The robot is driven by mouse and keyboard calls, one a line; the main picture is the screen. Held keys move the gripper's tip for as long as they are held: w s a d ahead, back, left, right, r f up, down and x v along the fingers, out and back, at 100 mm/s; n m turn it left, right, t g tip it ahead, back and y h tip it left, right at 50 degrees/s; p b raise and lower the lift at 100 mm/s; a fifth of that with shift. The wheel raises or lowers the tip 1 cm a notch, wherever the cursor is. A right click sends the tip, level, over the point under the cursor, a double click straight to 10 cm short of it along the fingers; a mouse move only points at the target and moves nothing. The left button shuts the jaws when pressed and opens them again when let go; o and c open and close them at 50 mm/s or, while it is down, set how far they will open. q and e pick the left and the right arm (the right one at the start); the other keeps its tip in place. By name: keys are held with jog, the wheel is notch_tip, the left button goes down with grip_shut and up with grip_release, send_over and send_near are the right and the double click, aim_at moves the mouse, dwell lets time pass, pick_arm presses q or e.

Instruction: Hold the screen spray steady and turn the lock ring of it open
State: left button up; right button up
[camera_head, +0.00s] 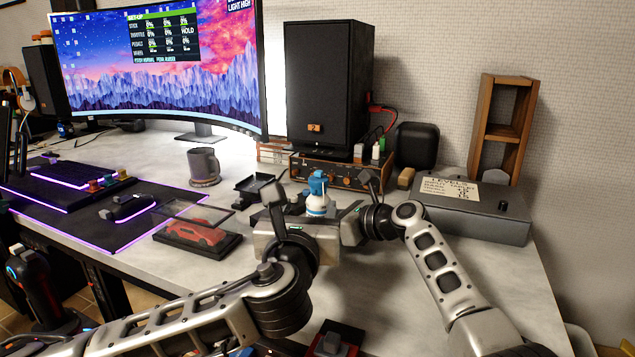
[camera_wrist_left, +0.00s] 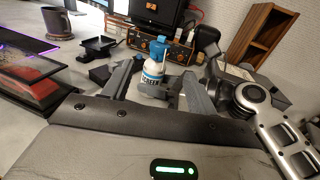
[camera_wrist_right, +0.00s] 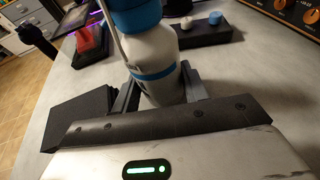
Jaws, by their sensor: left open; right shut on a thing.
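The screen spray (camera_head: 317,197) is a small white bottle with a blue top, upright at the middle of the desk. In the left wrist view the spray (camera_wrist_left: 153,76) shows a dark-lettered label and a blue cap. My right gripper (camera_wrist_right: 162,88) is shut on its lower white body, near a blue band. My left gripper (camera_head: 313,208) is open, its fingers on either side of the bottle with gaps, in front of it. In the left wrist view the left gripper (camera_wrist_left: 158,82) holds nothing. I cannot tell the lock ring's turn position.
A car model in a clear case (camera_head: 195,233) and a mug (camera_head: 204,167) stand left of the spray. A speaker (camera_head: 328,82) stands on an amplifier behind. A grey box (camera_head: 474,212) is at right.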

aim_at(317, 183)
pick_arm(q)
jog(key=w, duration=0.4)
jog(key=w+d, duration=0.1)
jog(key=w, duration=0.6)
jog(key=shift+w+d, duration=0.3)
jog(key=shift+w, duration=0.1)
jog(key=c, duration=1)
